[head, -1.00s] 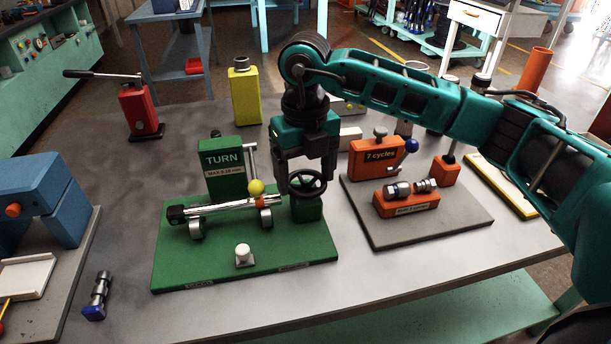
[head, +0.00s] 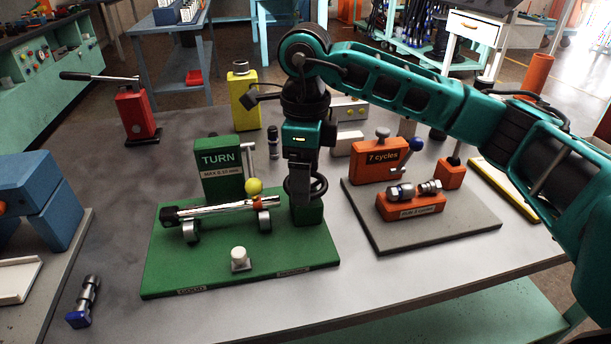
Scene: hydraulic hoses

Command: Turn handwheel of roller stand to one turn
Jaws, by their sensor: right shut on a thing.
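The roller stand is a green base plate (head: 200,273) with a green block marked TURN (head: 220,165). A shiny rod (head: 220,207) lies across its rollers, and a yellow ball (head: 254,187) sits against the rod. The black handwheel (head: 320,187) is at the right end of the stand, above a small green block (head: 307,211). My right gripper (head: 300,190) points down from above and is shut on the handwheel's rim. The gripper hides the left part of the wheel. My left gripper is not in view.
A red hand pump (head: 135,112) and a yellow block (head: 244,98) stand behind. A blue-ended fitting (head: 85,302) lies at front left.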

